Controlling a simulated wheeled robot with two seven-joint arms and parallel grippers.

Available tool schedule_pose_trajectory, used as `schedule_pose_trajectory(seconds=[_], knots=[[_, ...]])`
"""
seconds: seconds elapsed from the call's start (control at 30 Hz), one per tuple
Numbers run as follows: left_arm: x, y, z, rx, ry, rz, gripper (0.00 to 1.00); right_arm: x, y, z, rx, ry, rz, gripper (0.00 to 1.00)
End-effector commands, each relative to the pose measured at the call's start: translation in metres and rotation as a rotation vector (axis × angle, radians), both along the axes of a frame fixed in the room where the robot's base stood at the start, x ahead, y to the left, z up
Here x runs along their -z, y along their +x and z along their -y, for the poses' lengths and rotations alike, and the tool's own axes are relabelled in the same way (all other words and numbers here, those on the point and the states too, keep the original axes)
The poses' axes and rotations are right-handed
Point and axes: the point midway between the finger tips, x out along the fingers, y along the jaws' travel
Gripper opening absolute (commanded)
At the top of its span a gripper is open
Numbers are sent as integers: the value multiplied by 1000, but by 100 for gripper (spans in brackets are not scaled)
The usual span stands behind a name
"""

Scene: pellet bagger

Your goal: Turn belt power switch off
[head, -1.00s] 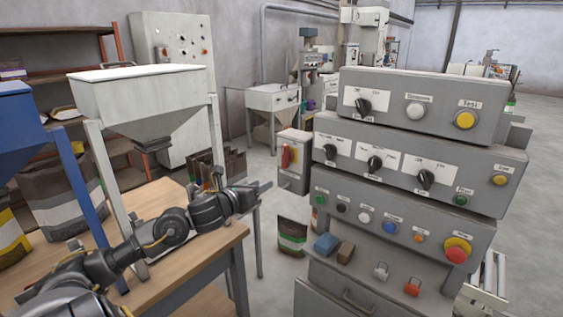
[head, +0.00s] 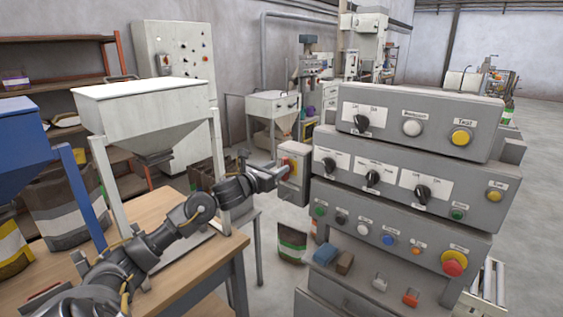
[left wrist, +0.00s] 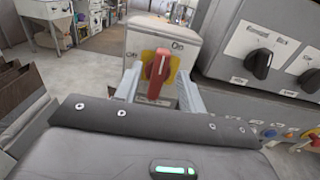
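The belt power switch is a red rotary handle (left wrist: 158,72) on a yellow plate (left wrist: 174,80), on the front of a grey box (left wrist: 147,33) at the left side of the control console. In the left wrist view the handle stands nearly upright, and an "On" label shows above it. In the head view the switch box (head: 296,160) shows, with the handle partly hidden by my left gripper (head: 284,171). The left gripper's fingers (left wrist: 158,88) are apart, one on each side of the handle, with gaps visible. My right gripper is not in view.
The grey console (head: 415,165) with several black knobs and coloured buttons stands just right of the switch box. A wooden table (head: 190,262) and a white hopper (head: 145,110) are on the left. A dark bag (head: 291,243) stands on the floor below the box.

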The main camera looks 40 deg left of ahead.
Motion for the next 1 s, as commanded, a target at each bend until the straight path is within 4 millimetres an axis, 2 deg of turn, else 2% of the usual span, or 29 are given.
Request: schedule_pose_trajectory(seconds=[0.1,0.2,0.6,0.9,1.0], knots=[[-3,16,0,0,-3,1,40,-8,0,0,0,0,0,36],[-1,25,-1,0,-2,0,40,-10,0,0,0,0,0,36],[1,30,0,1,1,-1,39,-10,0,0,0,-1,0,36],[1,30,0,1,1,-1,0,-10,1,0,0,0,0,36],[2,30,0,1,1,-4,0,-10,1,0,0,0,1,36]])
